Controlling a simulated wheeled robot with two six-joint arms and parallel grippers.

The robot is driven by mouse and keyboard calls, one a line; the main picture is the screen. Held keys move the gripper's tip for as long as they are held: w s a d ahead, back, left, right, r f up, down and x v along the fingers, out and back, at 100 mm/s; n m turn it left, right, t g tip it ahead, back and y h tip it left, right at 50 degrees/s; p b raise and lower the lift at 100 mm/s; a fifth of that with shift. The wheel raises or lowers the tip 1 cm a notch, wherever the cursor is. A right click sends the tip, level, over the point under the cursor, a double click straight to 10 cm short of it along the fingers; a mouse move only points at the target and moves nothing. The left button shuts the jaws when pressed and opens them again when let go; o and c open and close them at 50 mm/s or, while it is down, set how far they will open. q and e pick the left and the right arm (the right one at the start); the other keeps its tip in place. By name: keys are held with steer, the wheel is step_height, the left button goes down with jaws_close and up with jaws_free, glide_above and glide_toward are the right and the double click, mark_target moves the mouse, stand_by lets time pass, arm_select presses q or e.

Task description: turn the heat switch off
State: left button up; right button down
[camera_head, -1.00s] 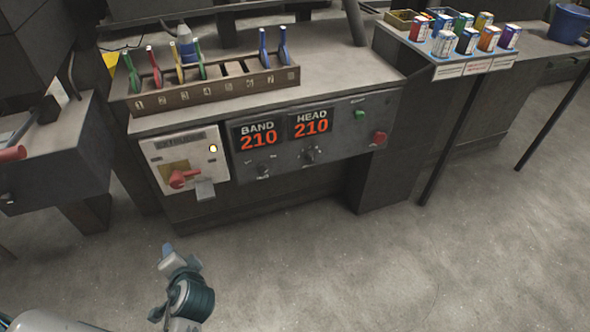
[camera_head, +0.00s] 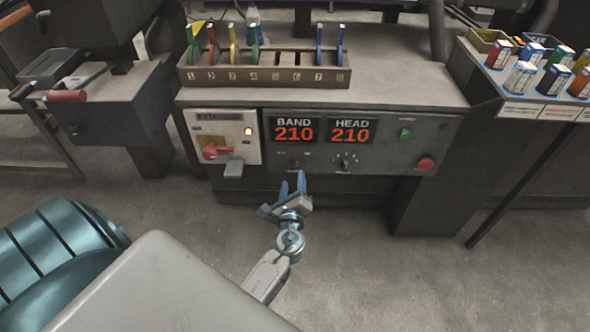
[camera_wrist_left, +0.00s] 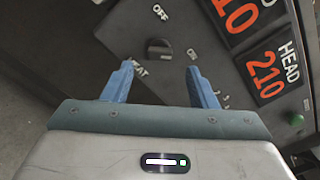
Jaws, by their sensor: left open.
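The heat switch (camera_wrist_left: 160,48) is a small dark round knob on the grey control panel, with ON, OFF and HEAT lettering around it in the left wrist view. It also shows small in the head view (camera_head: 294,163), under the BAND display. My left gripper (camera_head: 292,180) is open and empty, just in front of and slightly below the knob in the head view. In the left wrist view its two blue fingers (camera_wrist_left: 160,72) stand apart, with the knob beyond and between them; no contact shows. The knob's exact pointing is hard to read. My right gripper is not in view.
The panel holds BAND (camera_head: 293,130) and HEAD (camera_head: 350,130) displays, both reading 210. A second knob (camera_head: 343,162), green button (camera_head: 405,134) and red button (camera_head: 425,163) sit rightward. The floor in front is clear.

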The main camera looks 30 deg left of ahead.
mark_target(293, 167)
arm_select(q)
steer(key=x, duration=0.5)
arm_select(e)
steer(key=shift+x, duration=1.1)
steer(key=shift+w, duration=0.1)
arm_select(q)
steer(key=c, duration=1)
